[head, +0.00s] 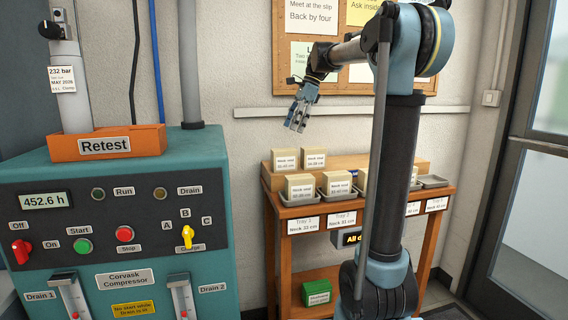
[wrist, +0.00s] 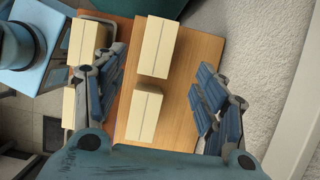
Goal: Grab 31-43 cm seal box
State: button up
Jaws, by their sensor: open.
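Several cream seal boxes show in the head view. A back left box (head: 286,160) and a back right box (head: 314,159) stand on a raised wooden ledge. A front left box (head: 299,187) and a front right box (head: 336,183) sit in trays. Their labels start "Neck seal", but the size numbers are too small to read surely. My gripper (head: 296,126) is open and empty, above the boxes and pointing down. In the wrist view its fingers (wrist: 155,96) are spread either side of two boxes, an upper one (wrist: 158,47) and a lower one (wrist: 144,112), apart from both.
The wooden table (head: 280,241) carries metal trays with neck-size labels. A green box (head: 317,293) lies on its lower shelf. The teal compressor (head: 115,232) stands left, with an orange Retest bin (head: 108,143) on top. A wall rail (head: 262,112) runs behind my gripper.

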aim_at(285, 149)
jog(key=x, duration=1.1)
jog(key=shift+s+f, duration=0.15)
jog(key=shift+f, duration=0.15)
jog(key=shift+c, duration=0.2)
jog(key=c, duration=1.2)
